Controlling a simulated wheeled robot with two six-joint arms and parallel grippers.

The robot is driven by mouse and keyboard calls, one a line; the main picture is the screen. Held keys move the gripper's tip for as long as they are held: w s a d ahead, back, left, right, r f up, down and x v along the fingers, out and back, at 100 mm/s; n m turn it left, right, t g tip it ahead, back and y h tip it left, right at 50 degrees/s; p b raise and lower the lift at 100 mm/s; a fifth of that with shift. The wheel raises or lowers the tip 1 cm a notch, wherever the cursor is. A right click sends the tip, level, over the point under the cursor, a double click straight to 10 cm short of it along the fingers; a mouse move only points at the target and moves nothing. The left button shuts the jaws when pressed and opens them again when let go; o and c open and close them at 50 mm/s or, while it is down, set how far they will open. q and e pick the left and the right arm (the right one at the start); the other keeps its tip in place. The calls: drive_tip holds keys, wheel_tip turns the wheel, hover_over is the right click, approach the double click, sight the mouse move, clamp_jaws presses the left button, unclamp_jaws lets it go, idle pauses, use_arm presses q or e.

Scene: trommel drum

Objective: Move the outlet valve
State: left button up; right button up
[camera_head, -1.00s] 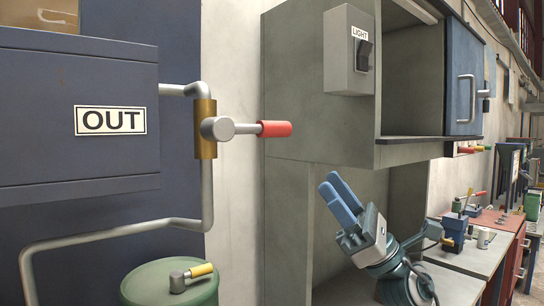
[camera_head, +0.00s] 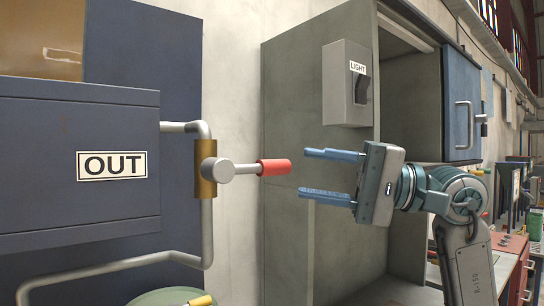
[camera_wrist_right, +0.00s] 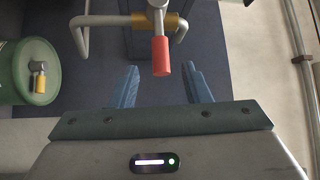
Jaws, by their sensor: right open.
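The outlet valve (camera_head: 216,170) sits on a grey pipe beside the dark blue box labelled OUT (camera_head: 111,165). It has a brass body and a grey lever with a red handle (camera_head: 274,167) pointing right, roughly level. My right gripper (camera_head: 318,173) is open, its two blue fingers one above the other, pointing left at the handle with a small gap. In the right wrist view the red handle (camera_wrist_right: 161,56) lies ahead of the open fingers (camera_wrist_right: 160,85), roughly centred between them. My left gripper is not in view.
A grey cabinet (camera_head: 297,150) with a LIGHT switch box (camera_head: 347,84) stands behind my right gripper. A green drum (camera_wrist_right: 27,70) with a yellow-handled valve (camera_wrist_right: 39,78) stands below the pipe. A bench with a red cabinet (camera_head: 508,271) is at the right.

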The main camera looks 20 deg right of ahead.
sight(282, 168)
drive_tip(key=p+x, duration=0.2)
drive_tip(key=x, duration=0.3)
drive_tip(key=shift+a+r+p, duration=0.15)
drive_tip(key=shift+a+p, duration=0.05)
drive_tip(key=shift+p, duration=0.2)
drive_tip(key=shift+p+x, duration=0.35)
drive_tip(key=shift+x, duration=0.55)
clamp_jaws()
